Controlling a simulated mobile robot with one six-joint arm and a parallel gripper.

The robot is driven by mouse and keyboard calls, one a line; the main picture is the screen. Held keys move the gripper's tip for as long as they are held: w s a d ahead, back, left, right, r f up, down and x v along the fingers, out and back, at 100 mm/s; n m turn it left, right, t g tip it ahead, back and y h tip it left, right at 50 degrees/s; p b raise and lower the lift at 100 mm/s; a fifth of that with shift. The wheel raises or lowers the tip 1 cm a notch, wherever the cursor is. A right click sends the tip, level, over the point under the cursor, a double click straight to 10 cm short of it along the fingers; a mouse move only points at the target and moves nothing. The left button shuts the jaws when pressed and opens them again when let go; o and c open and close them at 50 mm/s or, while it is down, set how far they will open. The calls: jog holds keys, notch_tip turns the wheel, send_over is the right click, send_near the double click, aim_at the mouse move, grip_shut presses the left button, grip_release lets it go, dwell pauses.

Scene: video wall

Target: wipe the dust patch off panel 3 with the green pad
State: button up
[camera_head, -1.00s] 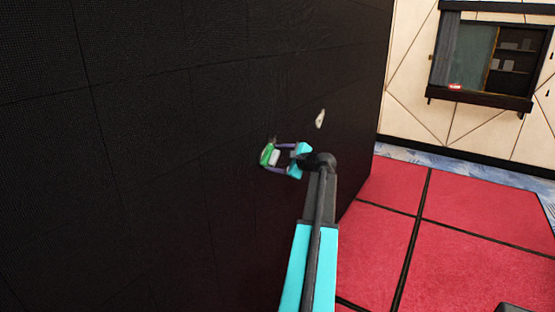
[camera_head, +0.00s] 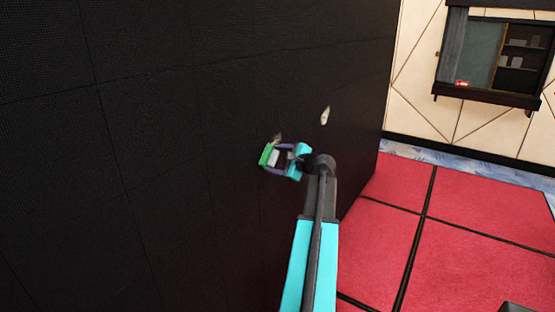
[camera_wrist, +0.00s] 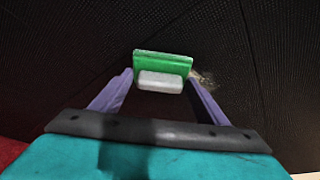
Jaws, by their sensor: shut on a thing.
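My gripper (camera_head: 275,158) is shut on the pale grip block (camera_wrist: 160,82) of the green pad (camera_head: 266,154). The pad's green face is turned toward the black video wall (camera_head: 180,200); I cannot tell whether it touches. A small tan dust patch (camera_head: 278,138) shows on the wall just above the pad in the head view. In the wrist view this patch (camera_wrist: 203,77) lies just right of the pad, partly behind the right finger. A second, pale oval patch (camera_head: 325,115) is farther right on the wall. I see no panel numbers.
Thin seams divide the black wall into panels. Its right edge ends before a red tiled floor (camera_head: 470,240), which is mostly clear. A cream back wall (camera_head: 415,90) holds a dark-framed window (camera_head: 495,60) at the upper right.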

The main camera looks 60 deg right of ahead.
aim_at(271, 151)
jog(key=shift+w+a, duration=0.1)
jog(key=shift+w, duration=0.05)
jog(key=shift+r+p, duration=0.95)
jog(key=shift+r, duration=0.6)
jog(key=shift+s+d+f, duration=0.1)
jog(key=shift+s+d, duration=0.05)
jog(key=shift+d, duration=0.9)
jog(key=shift+s+d, duration=0.1)
jog(key=shift+d, duration=0.95)
jog(key=shift+w+d, duration=0.1)
jog(key=shift+d, duration=1.85)
